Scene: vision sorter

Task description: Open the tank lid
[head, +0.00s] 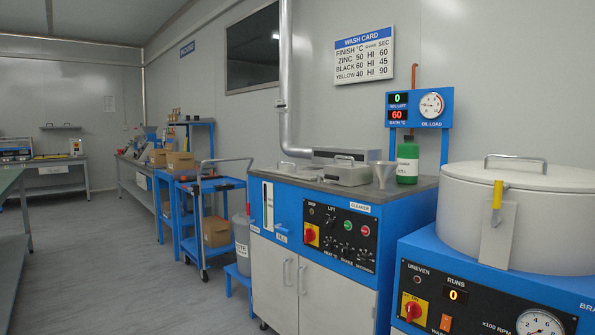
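The blue cleaner cabinet (345,222) stands in the middle right, with a dark top and a black control panel (340,233). A steel tank lid (346,175) with a bar handle lies flat on its top and looks shut. A second, smaller steel cover (297,174) with a handle lies to its left, also flat. I cannot tell for sure which of the two the task means. The inside of the tank is hidden. My gripper is not in view.
A funnel (384,174) and a green bottle (408,160) stand right of the lid. A display post (420,108) reads 0 and 60. A large round drum (540,218) with a yellow-tipped latch stands front right. A blue cart (212,215) stands left. The floor (115,270) is clear.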

